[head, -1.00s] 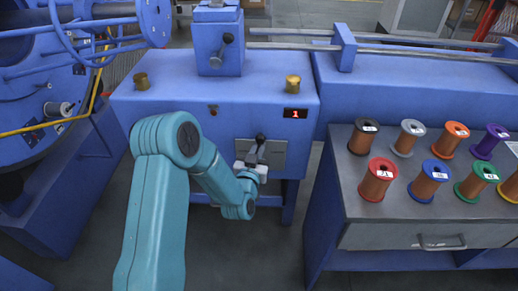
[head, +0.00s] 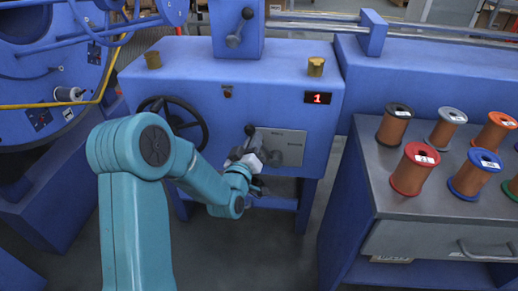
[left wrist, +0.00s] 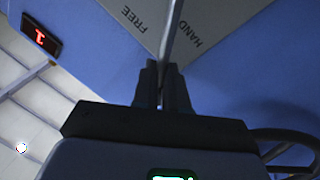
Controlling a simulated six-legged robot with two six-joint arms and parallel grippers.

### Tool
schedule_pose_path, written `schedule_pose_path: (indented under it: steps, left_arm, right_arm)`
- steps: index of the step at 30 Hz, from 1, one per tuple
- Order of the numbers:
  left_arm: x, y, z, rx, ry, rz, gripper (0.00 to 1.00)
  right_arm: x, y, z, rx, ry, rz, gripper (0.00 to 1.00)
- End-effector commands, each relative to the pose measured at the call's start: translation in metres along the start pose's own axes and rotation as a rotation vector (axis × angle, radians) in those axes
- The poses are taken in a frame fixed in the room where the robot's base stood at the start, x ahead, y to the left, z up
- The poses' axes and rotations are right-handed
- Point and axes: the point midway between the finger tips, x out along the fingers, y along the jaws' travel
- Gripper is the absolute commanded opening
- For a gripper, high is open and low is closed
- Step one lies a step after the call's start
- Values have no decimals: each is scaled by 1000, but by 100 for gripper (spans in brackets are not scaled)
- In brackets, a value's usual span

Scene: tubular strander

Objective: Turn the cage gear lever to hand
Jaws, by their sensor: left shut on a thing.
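The cage gear lever (head: 250,131) has a black knob and stands at the left side of a grey plate (head: 293,143) on the blue machine front. My left gripper (head: 247,158) is shut on the lever below its knob. In the left wrist view, the lever's thin shaft (left wrist: 172,35) runs up from between the dark fingers (left wrist: 164,88). The plate there shows the words FREE and HAND (left wrist: 190,32), one on each side of the shaft. The lever's pivot is partly hidden by the gripper. My right gripper is not in view.
A black handwheel (head: 199,128) sits left of the lever, partly behind my arm. A red display (head: 319,98) reads 1. Another lever (head: 240,30) is on the upper housing. A bench with several wire spools (head: 415,168) stands at the right.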

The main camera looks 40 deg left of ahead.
Motion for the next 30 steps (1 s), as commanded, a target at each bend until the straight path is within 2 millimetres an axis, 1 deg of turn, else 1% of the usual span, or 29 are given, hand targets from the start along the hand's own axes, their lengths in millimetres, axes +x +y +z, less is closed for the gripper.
schedule_pose_path:
  steps: [1, 7, 18, 19, 21, 30]
  left_arm:
    - [3, -3, -9, -12, 36, 1, 0]
    - [2, -6, -11, -43, 42, -1, 0]
    - [2, -7, -13, -48, 44, -5, 0]
    - [2, -7, -13, -48, 44, -5, 19]
    - [2, -7, -13, -47, 44, -5, 38]
    - [1, -6, -9, -46, 35, -3, 38]
  right_arm:
    - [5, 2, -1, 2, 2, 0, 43]
    - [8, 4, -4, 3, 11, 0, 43]
    - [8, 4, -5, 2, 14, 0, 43]
    - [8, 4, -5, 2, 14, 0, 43]
    - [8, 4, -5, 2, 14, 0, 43]
    - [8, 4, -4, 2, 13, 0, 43]
